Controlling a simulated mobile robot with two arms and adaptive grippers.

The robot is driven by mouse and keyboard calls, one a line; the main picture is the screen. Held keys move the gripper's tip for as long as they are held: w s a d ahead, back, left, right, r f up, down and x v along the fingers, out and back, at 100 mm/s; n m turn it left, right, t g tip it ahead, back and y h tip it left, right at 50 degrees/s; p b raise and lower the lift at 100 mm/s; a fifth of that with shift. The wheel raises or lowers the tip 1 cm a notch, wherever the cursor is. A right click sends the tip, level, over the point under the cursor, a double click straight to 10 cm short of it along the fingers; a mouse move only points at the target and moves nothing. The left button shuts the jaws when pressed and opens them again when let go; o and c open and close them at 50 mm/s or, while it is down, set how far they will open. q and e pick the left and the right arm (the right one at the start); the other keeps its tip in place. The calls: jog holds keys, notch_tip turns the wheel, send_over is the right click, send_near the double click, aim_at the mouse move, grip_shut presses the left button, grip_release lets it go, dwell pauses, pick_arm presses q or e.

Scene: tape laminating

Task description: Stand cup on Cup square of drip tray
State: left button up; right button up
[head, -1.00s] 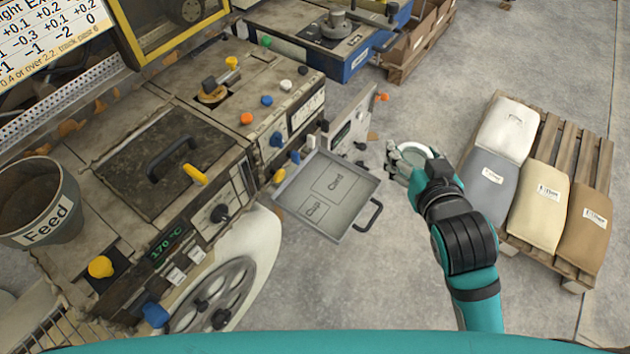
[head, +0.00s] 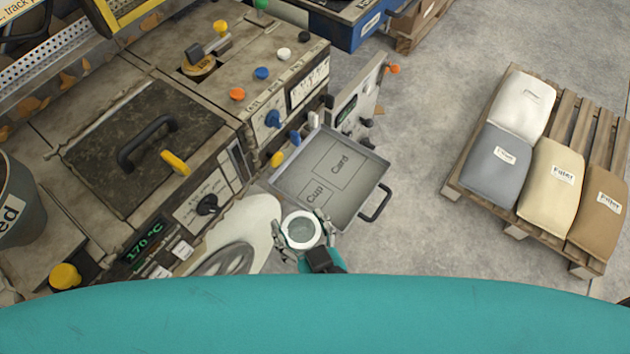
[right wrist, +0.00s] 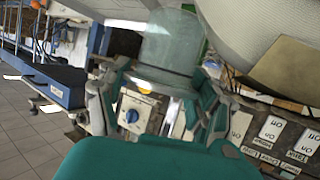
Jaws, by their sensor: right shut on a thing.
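The cup (head: 301,230) is a pale, clear-walled vessel seen from above in the head view. My right gripper (head: 304,236) is shut on it, with fingers on both sides. In the right wrist view the cup (right wrist: 169,48) stands between my right gripper's fingers (right wrist: 165,95). The drip tray (head: 352,213) is a grey metal tray with a black handle, marked with a Card square and a Cup square (head: 314,192). The cup is held just in front of the tray's near corner, beside the Cup square and apart from it. My left gripper is not in view.
The machine with a black-handled hatch (head: 147,142) and coloured knobs lies left of the tray. A pallet (head: 480,212) with several sacks stands right. Floor between is clear.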

jog(key=w+d+p, duration=0.1)
jog(key=w, duration=0.7)
jog(key=w+d+f+p, duration=0.1)
jog(key=w, duration=0.3)
jog(key=shift+w+d+p, duration=0.1)
jog(key=shift+d+p, duration=0.2)
jog(key=shift+p, duration=0.05)
notch_tip(320, 180, down, 4)
jog(key=shift+r, duration=0.2)
jog(key=shift+f, duration=0.2)
jog(key=o, duration=1.3)
jog(key=shift+c, duration=0.2)
jog(key=shift+r, duration=0.1)
